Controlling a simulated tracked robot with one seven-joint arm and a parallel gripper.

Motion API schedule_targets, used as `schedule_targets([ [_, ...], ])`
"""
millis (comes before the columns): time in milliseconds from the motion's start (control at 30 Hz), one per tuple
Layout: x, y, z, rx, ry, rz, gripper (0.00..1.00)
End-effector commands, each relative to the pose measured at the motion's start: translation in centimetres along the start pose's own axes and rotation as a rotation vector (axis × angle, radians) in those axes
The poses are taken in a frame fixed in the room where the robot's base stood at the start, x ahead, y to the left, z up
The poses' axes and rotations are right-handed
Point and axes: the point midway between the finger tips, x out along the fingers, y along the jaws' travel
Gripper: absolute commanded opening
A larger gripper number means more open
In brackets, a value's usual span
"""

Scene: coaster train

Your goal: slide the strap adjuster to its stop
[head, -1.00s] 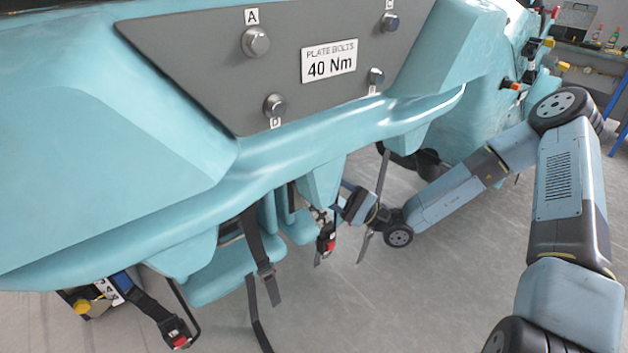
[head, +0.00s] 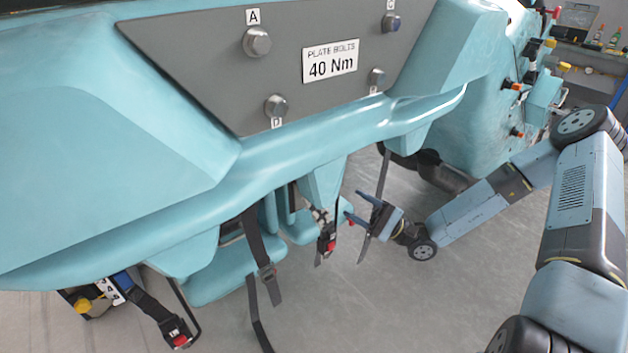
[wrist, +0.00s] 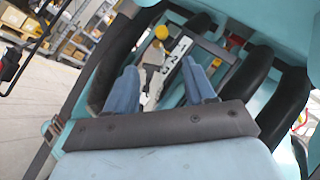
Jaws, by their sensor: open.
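A dark strap (head: 252,238) hangs from the teal seat in the head view, with a small dark slider that looks like the strap adjuster (head: 267,271) low on it. Below the slider the strap has loose tails. In the wrist view a dark strap (wrist: 72,105) with a fitting (wrist: 54,128) runs down the left side; I cannot tell whether it is the same one. My gripper (head: 353,206) is open and empty, right of the slider and apart from it. In the wrist view its two blue fingers (wrist: 160,72) are spread.
Buckles with red buttons hang at the middle (head: 327,241) and lower left (head: 176,334). Another strap (head: 376,210) hangs close to my gripper. The teal car body with its grey plate (head: 215,50) overhangs the seats (head: 222,275). The floor (head: 420,305) at lower right is clear.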

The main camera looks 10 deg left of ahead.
Motion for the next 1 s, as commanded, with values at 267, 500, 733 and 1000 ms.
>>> schedule_targets([
  [267, 0.2, -0.3, 0.1, -0.002, 0.001, -0.003, 0.54],
  [500, 3.2, -0.2, 0.2, -0.001, -0.002, 0.000, 0.54],
  [733, 7.3, -0.3, 0.1, -0.001, -0.001, 0.000, 0.54],
  [1000, 11.6, -0.3, 0.1, -0.002, 0.000, -0.002, 0.54],
])
